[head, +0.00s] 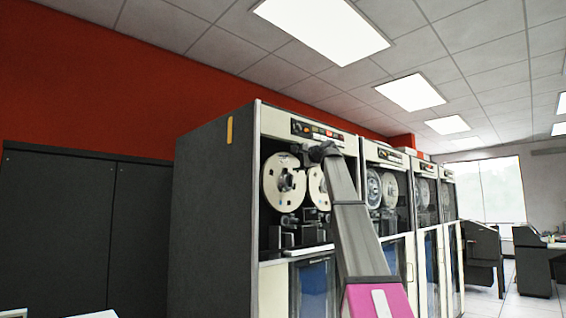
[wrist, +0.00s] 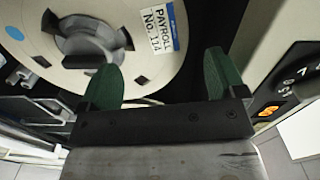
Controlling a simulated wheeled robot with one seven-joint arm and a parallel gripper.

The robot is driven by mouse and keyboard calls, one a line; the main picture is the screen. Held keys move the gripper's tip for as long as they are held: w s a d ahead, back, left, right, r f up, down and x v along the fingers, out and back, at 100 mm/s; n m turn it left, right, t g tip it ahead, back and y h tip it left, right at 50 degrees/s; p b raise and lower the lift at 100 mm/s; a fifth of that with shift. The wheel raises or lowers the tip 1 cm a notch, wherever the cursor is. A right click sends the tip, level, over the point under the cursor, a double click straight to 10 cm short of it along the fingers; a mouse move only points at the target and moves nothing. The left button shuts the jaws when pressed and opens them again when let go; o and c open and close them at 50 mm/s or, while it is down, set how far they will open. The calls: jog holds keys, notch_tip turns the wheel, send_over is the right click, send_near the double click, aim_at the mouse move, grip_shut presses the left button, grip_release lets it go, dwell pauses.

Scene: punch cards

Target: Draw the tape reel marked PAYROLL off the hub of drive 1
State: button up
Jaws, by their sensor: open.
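The cream PAYROLL reel (head: 284,182) is on the left hub of the nearest tape drive. My gripper (wrist: 160,78) is open and empty, with two green fingertips. One fingertip overlaps the reel's face near its rim; the other shows past the rim. I cannot tell whether either touches. In the head view my gripper is a small dark shape at the reel's upper right.
A second reel (head: 318,188) is just right of the first, partly hidden by my arm. A control panel (head: 318,131) with lit buttons runs above; it shows a "1" in the wrist view (wrist: 303,75). More tape drives (head: 425,190) stand in a row to the right.

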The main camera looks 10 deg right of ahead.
aim_at(285, 160)
jog(key=shift+x, duration=2.8)
jog(key=shift+r, duration=0.1)
